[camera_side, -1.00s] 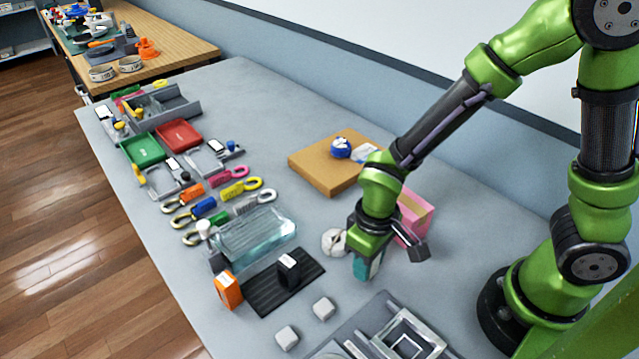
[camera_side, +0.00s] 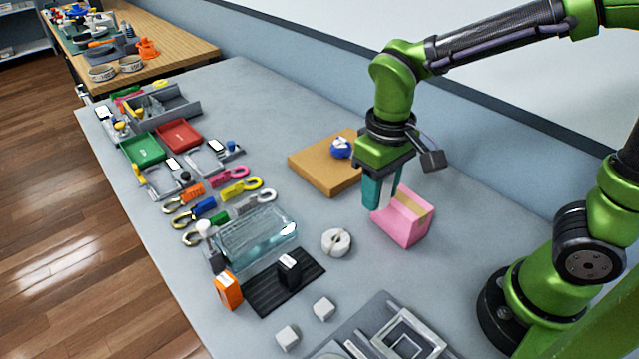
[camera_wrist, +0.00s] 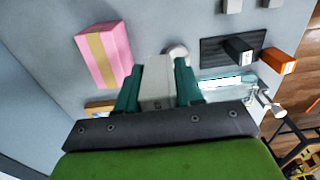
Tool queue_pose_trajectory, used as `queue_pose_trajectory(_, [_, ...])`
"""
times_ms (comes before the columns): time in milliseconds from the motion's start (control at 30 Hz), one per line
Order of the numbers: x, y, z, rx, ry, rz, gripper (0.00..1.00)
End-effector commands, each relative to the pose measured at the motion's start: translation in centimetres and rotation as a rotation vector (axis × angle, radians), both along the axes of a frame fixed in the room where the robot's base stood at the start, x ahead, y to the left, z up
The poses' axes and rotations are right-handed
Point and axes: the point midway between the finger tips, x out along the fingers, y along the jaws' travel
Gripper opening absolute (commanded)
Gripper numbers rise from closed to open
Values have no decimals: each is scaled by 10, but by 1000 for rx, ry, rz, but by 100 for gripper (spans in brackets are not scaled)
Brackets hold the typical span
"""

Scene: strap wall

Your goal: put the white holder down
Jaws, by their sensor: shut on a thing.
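My gripper (camera_side: 381,200) hangs above the table, fingers pointing down, beside the pink block. Its teal fingers are shut on a pale, whitish holder (camera_wrist: 157,84), which shows between them in the wrist view. In the side view only a narrow white strip of the holder (camera_side: 386,193) shows; the near finger hides the rest. The holder appears clear of the table, but how far above it I cannot tell.
A pink block (camera_side: 402,222) with a tan band stands close by. A white ring-shaped object (camera_side: 336,241) lies on the grey table. A cardboard-coloured slab (camera_side: 312,166) carries a blue round item (camera_side: 341,148). A glassy tray (camera_side: 256,236) and black mat (camera_side: 262,292) lie left. Table between ring and slab is clear.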

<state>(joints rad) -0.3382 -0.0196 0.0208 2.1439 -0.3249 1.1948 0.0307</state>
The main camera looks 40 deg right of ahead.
Motion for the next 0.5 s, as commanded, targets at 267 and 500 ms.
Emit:
queue_pose_trajectory(267, [40,-93,0,2,1,-305,2])
queue_pose_trajectory(500, [48,-195,0,0,0,-590,2])
